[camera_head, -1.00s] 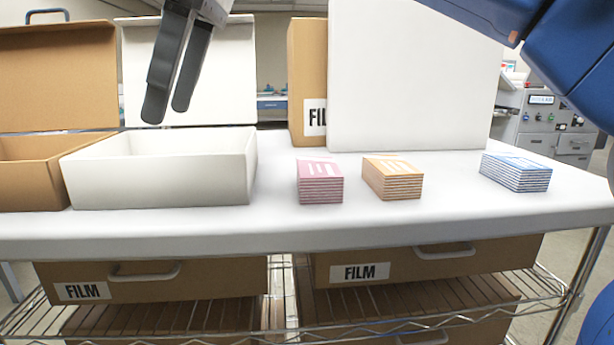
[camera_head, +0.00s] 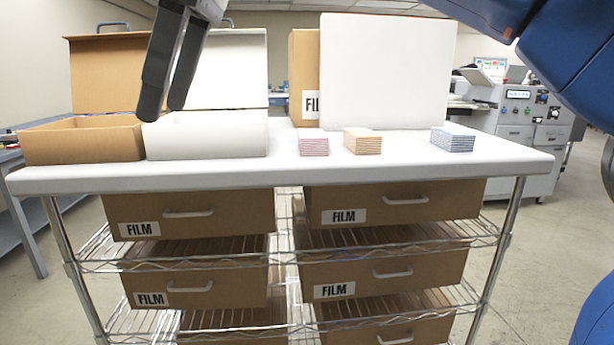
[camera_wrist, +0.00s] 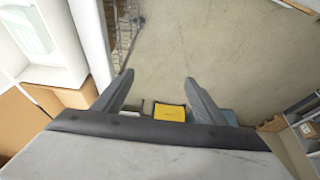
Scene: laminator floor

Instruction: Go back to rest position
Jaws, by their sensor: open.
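My gripper (camera_head: 166,108) hangs at the upper left of the head view, in front of the open boxes in the picture, with its dark fingers pointing down. In the wrist view my gripper (camera_wrist: 153,82) has its two fingers spread wide, with nothing between them but the floor beyond. It is open and empty. Part of my blue arm fills the upper right of the head view.
A white-topped wire cart (camera_head: 400,170) carries an open brown box (camera_head: 82,142), an open white box (camera_head: 207,136), pink (camera_head: 313,143), orange (camera_head: 362,141) and blue (camera_head: 452,140) stacks, and a white panel (camera_head: 385,75). FILM boxes fill its shelves. Floor (camera_head: 540,265) is clear at right.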

